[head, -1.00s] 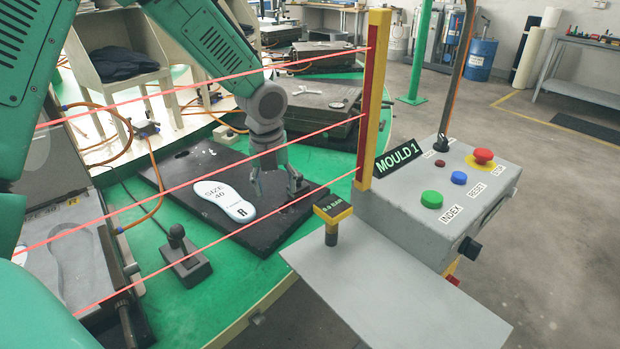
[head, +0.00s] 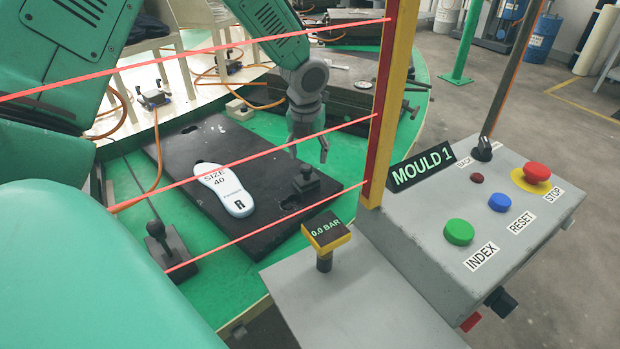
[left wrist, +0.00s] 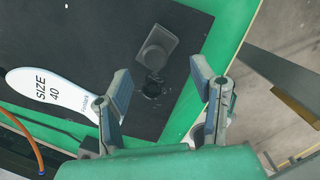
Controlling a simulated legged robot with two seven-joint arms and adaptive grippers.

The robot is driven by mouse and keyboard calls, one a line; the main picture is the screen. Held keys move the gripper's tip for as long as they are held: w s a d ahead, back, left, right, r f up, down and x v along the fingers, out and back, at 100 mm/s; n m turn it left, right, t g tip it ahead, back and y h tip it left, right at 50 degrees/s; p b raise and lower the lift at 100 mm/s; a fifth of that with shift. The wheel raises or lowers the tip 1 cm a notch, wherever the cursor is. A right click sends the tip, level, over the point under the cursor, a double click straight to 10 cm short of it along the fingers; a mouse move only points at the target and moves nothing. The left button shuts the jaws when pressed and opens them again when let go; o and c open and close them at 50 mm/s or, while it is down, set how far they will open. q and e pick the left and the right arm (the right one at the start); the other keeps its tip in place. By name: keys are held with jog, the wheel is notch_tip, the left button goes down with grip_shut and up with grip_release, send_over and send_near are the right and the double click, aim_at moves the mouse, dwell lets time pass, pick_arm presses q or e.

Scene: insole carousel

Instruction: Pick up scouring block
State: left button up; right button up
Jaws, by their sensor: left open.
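A dark grey block with a raised knob, which looks like the scouring block (head: 306,182), stands on the black mould plate (head: 190,150), right of the white insole (head: 224,188). In the left wrist view the block (left wrist: 157,46) lies beyond the fingertips, just above a round dark hole in the plate. My left gripper (head: 309,156) is open and empty, pointing down above the block, apart from it. Its two spread fingers also show in the left wrist view (left wrist: 162,86). My right gripper is not in view.
A control box (head: 470,220) with coloured buttons and a yellow post (head: 388,110) stand at the right. Red light beams cross in front of the plate. A lever (head: 160,240) stands left of the plate; a small beige block (head: 239,109) lies behind it.

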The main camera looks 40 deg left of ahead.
aim_at(305, 166)
pick_arm(q)
jog(key=shift+w+a+f, duration=0.1)
jog(key=shift+a+f, duration=0.5)
jog(key=shift+f, duration=0.25)
notch_tip(305, 166, down, 4)
jog(key=shift+d+f+b, duration=0.15)
jog(key=shift+b, duration=0.4)
jog(key=shift+w+d+f, duration=0.15)
jog(key=shift+d+f, duration=0.1)
jog(key=shift+a, duration=0.15)
jog(key=shift+a+f, duration=0.1)
jog(key=shift+a, duration=0.2)
grip_shut()
